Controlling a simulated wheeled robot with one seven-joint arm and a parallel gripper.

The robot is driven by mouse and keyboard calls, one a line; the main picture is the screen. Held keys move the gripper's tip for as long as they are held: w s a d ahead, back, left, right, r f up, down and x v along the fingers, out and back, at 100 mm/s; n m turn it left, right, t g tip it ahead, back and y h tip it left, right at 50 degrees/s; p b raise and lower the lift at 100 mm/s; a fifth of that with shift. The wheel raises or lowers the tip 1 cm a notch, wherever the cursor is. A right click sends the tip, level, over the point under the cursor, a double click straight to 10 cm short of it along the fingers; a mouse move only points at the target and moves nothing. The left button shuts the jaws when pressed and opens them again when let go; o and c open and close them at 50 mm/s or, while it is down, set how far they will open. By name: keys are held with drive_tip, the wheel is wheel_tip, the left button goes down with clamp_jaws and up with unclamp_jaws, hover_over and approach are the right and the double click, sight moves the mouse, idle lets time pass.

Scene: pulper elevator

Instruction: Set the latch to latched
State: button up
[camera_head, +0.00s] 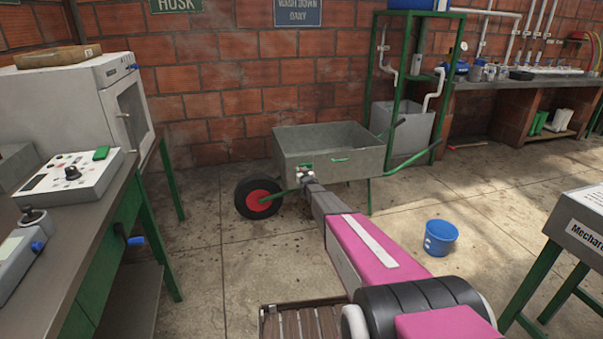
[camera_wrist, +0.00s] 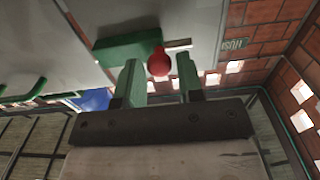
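A latch with a red ball knob (camera_wrist: 158,61) shows in the wrist view, beside a green block (camera_wrist: 125,46) and a short pale bar (camera_wrist: 178,43) on a grey metal surface (camera_wrist: 205,22). My gripper (camera_wrist: 161,78) is open, with one pale green finger on each side of the knob. I cannot tell whether either finger touches it. In the head view my gripper (camera_head: 304,175) is at the front left of the grey wheelbarrow tub (camera_head: 345,167). A small green part (camera_head: 305,166) shows there; the knob is too small to make out clearly.
The wheelbarrow's red wheel (camera_head: 258,200) stands left of my gripper. A blue bucket (camera_head: 440,238) is on the floor to the right. A bench (camera_head: 75,225) with a control box (camera_head: 70,178) is at the left. Open concrete floor (camera_head: 215,265) lies between.

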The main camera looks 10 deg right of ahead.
clamp_jaws()
drive_tip(key=shift+w+d, duration=0.2)
drive_tip(key=shift+d, duration=1.05)
drive_tip(key=shift+w+d, duration=0.15)
drive_tip(key=shift+d, duration=1.05)
drive_tip(key=shift+o, duration=2.1)
unclamp_jaws()
drive_tip(key=shift+d, duration=0.1)
drive_tip(key=s+d, duration=0.1)
drive_tip(key=s, duration=0.9)
drive_tip(key=shift+s+d, duration=0.2)
drive_tip(key=shift+s, duration=0.15)
